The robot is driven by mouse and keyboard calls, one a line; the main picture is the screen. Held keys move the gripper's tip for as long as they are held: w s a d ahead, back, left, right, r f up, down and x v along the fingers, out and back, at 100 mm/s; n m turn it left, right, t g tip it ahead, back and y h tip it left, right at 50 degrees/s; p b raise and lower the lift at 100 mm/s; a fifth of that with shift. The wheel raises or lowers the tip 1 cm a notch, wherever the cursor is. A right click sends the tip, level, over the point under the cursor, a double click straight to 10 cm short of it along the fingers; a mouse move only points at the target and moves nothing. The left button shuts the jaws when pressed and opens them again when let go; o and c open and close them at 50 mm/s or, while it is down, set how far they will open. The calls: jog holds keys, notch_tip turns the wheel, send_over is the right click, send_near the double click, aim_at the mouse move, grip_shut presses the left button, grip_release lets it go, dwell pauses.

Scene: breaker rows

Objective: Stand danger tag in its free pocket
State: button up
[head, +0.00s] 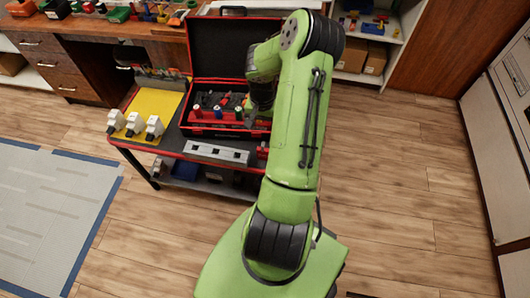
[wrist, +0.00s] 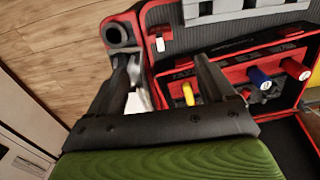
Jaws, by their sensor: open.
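My gripper (wrist: 164,60) is open in the wrist view, its two dark fingers pointing toward the cart top. In the head view it is mostly hidden behind my own green arm, at the right side of the open toolbox (head: 228,133). A small red and white piece (wrist: 159,42) lies just beyond the fingertips in the wrist view; it may be the danger tag, but I cannot tell for sure. The red tray (wrist: 238,72) in the toolbox holds yellow, blue and red handled tools. I cannot make out which pocket is free.
A grey slotted strip (head: 217,153) lies along the cart's front. A yellow mat (head: 154,103) at left carries white blocks (head: 134,124). The toolbox's raised lid (head: 230,45) stands behind the tray. Wooden floor (head: 400,170) is clear to the right.

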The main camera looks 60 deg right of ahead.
aim_at(263, 146)
notch_tip(263, 146, down, 15)
jog(key=b, duration=0.4)
jog(key=shift+s+a+r, duration=0.1)
jog(key=shift+a+r, duration=0.05)
jog(key=shift+r, duration=0.1)
jog(key=shift+c, duration=0.3)
jog(key=c, duration=1.2)
jog(key=shift+o, duration=0.2)
notch_tip(263, 146, up, 10)
jog(key=p, duration=0.3)
